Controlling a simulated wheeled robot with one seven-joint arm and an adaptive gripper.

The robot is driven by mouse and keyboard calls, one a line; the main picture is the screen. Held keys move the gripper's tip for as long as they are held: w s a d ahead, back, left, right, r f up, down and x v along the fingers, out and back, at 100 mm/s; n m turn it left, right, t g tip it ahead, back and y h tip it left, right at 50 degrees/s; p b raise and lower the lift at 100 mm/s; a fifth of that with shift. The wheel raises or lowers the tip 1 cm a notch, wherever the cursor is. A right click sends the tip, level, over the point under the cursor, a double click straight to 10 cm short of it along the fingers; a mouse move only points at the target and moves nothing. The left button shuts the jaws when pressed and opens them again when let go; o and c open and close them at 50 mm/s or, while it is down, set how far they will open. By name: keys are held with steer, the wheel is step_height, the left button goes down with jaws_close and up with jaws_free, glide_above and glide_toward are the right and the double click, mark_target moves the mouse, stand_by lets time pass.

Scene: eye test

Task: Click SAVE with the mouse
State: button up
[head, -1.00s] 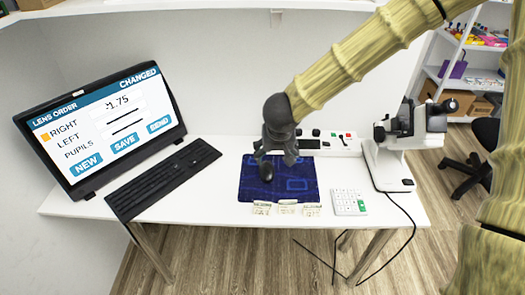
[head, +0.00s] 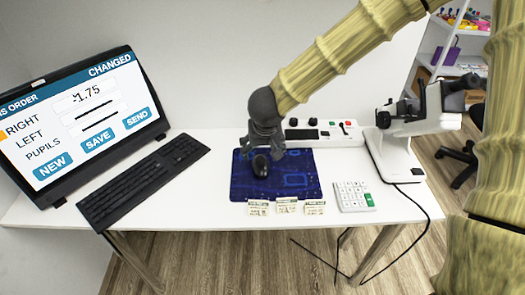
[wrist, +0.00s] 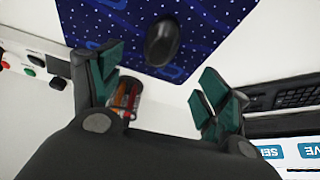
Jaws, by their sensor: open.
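The black mouse (head: 261,166) lies on the dark blue patterned mat (head: 240,188). In the wrist view the mouse (wrist: 163,42) lies beyond my fingertips, with clear space between. My gripper (head: 263,148) points down at the far side of the mouse, open and empty; its green-padded fingers are spread in the wrist view (wrist: 158,84). The monitor (head: 80,120) at left reads "CHANGED" with "-1.75" beside RIGHT. Its blue SAVE button (head: 98,140) sits between NEW and SEND. I cannot make out a pointer clearly.
A black keyboard (head: 145,182) lies left of the mat. Small labelled cards (head: 287,206) stand at its front edge, and a white calculator (head: 354,196) is right. A white instrument (head: 395,155) stands farther right. A clear holder with orange and red items (wrist: 125,95) shows between my fingers.

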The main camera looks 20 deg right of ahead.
mark_target(261, 163)
steer(key=shift+b+x, duration=0.75)
steer(key=shift+x, duration=4.6)
